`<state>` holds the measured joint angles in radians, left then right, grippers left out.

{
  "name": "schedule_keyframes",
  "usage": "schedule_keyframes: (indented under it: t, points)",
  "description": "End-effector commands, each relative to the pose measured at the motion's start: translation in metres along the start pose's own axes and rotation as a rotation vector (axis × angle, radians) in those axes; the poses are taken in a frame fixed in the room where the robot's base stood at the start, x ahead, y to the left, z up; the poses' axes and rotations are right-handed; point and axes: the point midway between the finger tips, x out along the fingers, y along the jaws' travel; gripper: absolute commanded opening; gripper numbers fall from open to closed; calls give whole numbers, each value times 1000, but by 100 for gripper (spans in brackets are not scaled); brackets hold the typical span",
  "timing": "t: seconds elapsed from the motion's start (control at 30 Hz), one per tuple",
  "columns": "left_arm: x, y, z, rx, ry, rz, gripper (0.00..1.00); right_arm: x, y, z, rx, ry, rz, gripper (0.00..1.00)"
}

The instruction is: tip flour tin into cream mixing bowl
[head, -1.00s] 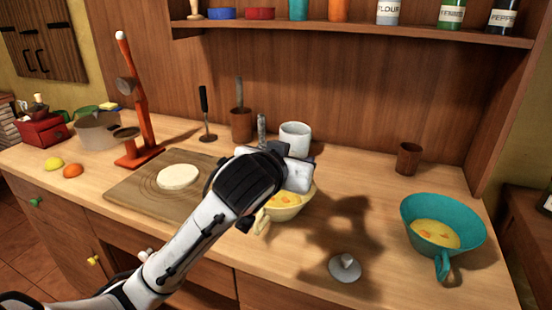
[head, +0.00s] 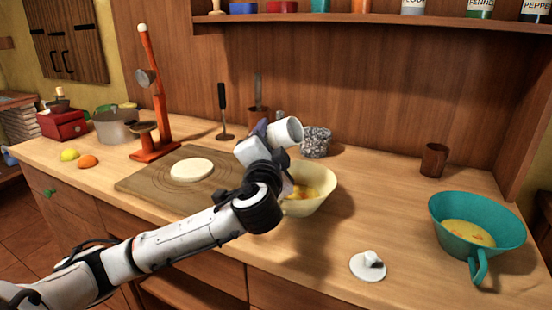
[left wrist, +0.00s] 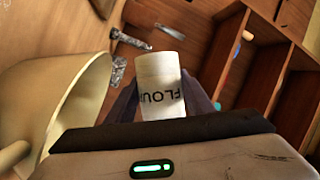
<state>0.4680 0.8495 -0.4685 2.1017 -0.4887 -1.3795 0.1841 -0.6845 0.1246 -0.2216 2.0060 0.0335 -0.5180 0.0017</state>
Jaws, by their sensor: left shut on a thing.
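The white flour tin (head: 287,131) is in my left gripper (head: 268,143), tilted to one side, above and behind the cream mixing bowl. In the left wrist view the tin (left wrist: 158,82) shows its FLOUR lettering and sits between the fingers. The cream mixing bowl (head: 318,203) stands on the counter with yellow contents; my wrist hides its left part. The bowl's wall (left wrist: 78,95) fills the left of the left wrist view. I cannot see flour falling. My right gripper is not in view.
A speckled grey pot (head: 316,141) stands behind the bowl. A white knobbed lid (head: 368,267) lies in front of it on the counter. A teal pan (head: 490,232) and a brown cup (head: 433,160) are at right. A board (head: 150,184) with dough is at left.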

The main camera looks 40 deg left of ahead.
Motion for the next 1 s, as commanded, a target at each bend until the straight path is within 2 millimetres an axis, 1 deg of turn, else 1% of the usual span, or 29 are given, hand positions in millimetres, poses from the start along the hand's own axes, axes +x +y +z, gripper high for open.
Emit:
schedule_keyframes:
  t: [0.03,0.13,0.4,0.63,1.0]
  points:
    - [2,-6,-1,90,30,-44,16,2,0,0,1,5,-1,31]
    - [3,-16,-5,268,85,-117,16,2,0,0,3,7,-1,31]
    - [-1,-24,-22,538,174,-225,16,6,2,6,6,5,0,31]
    - [-3,-28,-28,631,205,-263,16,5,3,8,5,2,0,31]
    - [-3,-28,-29,635,206,-265,16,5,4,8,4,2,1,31]
